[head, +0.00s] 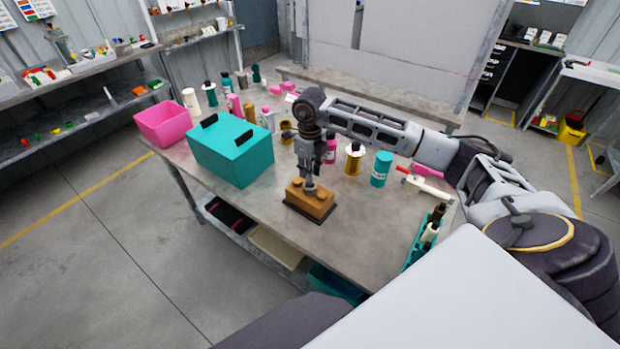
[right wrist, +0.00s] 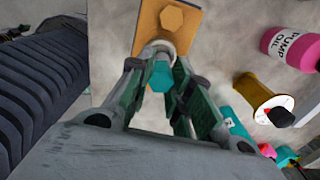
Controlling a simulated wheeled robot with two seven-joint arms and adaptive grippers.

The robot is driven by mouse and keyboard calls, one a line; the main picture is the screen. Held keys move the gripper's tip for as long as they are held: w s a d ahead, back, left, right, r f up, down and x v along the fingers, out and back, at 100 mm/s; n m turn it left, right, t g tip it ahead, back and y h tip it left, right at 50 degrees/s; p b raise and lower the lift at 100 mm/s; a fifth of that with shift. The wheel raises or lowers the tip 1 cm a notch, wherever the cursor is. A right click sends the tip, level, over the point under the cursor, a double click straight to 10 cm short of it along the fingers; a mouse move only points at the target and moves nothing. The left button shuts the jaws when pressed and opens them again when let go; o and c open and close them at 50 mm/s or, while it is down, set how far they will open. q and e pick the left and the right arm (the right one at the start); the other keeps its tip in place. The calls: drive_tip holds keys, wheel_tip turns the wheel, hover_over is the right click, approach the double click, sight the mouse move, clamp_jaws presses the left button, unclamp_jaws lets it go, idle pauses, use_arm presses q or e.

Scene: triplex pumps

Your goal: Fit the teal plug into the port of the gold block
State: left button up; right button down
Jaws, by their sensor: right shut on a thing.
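The gold block (head: 312,204) sits on a dark base near the table's front edge, with knob-like fittings on top. It also shows at the top of the right wrist view (right wrist: 150,38), with a hexagonal gold cap. My right gripper (head: 309,184) points down over the block. In the right wrist view its fingers are shut on the teal plug (right wrist: 160,76), whose hexagonal head shows between them. A pale round ring lies between the plug and the block. I cannot tell how deep the plug sits in the port. My left gripper is not in view.
A large teal box (head: 238,160) and a pink bin (head: 163,123) stand left of the block. A gold spool (head: 353,160), a teal can (head: 381,169) and several bottles stand behind and right. The grey table (head: 365,225) is clear just right of the block.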

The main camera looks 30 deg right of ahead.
drive_tip(key=shift+f, duration=0.4)
wheel_tip(320, 180, down, 2)
drive_tip(key=shift+f+p, duration=0.25)
drive_tip(key=shift+p, duration=0.05)
drive_tip(key=shift+f, duration=0.2)
drive_tip(key=shift+f, duration=0.15)
drive_tip(key=c, duration=1.3)
unclamp_jaws()
drive_tip(key=shift+r, duration=0.2)
